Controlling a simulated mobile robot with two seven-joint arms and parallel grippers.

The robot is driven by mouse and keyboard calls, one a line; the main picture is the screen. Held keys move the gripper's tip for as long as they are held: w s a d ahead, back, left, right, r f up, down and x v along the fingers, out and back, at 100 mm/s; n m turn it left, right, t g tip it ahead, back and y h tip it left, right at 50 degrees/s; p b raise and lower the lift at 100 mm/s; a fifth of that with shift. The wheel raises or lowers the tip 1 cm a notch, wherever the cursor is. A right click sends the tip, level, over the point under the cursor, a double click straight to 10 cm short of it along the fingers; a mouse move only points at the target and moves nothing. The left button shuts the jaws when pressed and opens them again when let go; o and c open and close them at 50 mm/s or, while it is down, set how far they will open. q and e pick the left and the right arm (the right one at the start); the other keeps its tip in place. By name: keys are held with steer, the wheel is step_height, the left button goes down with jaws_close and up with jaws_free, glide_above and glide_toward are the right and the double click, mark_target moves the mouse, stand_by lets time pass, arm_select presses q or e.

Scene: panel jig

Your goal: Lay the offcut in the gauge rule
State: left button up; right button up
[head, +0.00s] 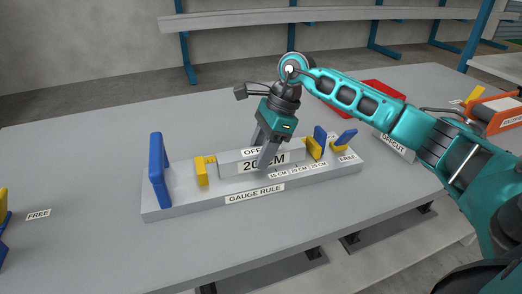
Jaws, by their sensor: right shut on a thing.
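The gauge rule (175,209) is a long grey base in the middle of the table, with a label on its front. A blue upright plate (157,170) stands at its left end, and yellow blocks (201,171) and blue pieces stand along it. The offcut (231,164) is a grey bar labelled 20 CM, lying along the rule between the yellow parts. My right gripper (265,160) points down and is shut on the offcut near its middle, partly covering its labels. I cannot tell whether the offcut touches the base. My left gripper is out of view.
A red tray (385,87) and a grey piece labelled OFFCUT (396,147) are behind my right arm. An orange holder (490,112) stands at the far right. A FREE label (38,215) and blue and yellow parts are at the left edge. The table between is clear.

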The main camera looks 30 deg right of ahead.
steer(key=shift+f, duration=0.1)
steer(key=o, duration=1.2)
steer(key=shift+r, duration=0.3)
steer(key=p+v, duration=0.1)
steer(key=v, duration=1)
steer(key=shift+d+r+p, duration=0.15)
steer(key=shift+r+p, duration=0.2)
steer(key=shift+r, duration=0.05)
steer(key=shift+s, duration=0.1)
